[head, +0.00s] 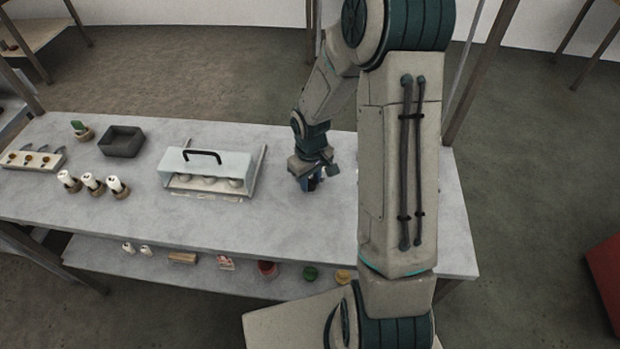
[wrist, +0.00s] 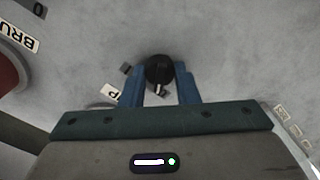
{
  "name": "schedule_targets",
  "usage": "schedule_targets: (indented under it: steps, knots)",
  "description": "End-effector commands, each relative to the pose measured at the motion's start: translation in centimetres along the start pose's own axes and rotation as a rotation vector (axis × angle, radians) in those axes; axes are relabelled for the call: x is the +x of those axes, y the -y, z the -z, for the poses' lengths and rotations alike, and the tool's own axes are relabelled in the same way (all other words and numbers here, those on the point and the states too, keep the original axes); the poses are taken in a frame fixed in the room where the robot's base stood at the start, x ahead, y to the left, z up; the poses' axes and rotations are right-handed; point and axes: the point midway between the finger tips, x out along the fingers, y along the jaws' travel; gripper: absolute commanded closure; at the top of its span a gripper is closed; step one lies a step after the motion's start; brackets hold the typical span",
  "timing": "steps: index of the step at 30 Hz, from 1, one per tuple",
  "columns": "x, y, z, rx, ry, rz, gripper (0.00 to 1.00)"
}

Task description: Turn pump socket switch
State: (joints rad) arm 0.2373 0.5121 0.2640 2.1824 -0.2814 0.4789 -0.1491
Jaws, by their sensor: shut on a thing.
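The switch is a round black knob (wrist: 159,70) with a pale pointer mark, seen from above in the wrist view. My gripper (wrist: 160,88) has its blue fingers on either side of the knob and is shut on it. A white label (wrist: 112,91) beside the left finger shows a "P"; the rest of it is hidden. In the head view my gripper (head: 312,184) points down at the tabletop, right of the clear-covered box, and the knob is hidden there.
The grey table (head: 250,222) holds a covered box with a black handle (head: 204,166), a dark tray (head: 122,141) and several white-topped bottles (head: 93,184) to the left. In the wrist view a red round thing (wrist: 8,75) and a label reading "BRU" (wrist: 19,37) lie at the left.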

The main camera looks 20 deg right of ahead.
Motion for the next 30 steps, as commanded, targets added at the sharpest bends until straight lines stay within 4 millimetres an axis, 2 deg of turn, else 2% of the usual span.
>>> schedule_targets:
  steps: [14, 15, 17, 26, 30]
  knots:
    - [-0.1, 0.0, 0.1, -0.016, -0.003, -0.002, 0.95]
    - [-0.1, 0.0, 0.1, -0.016, -0.003, -0.002, 0.64]
    - [-0.1, 0.0, 0.1, -0.016, -0.003, -0.001, 0.5]
    - [-0.1, 0.0, 0.1, -0.014, -0.002, -0.001, 0.5]
    - [-1.2, -0.1, 0.1, -0.012, -0.005, -0.002, 0.5]
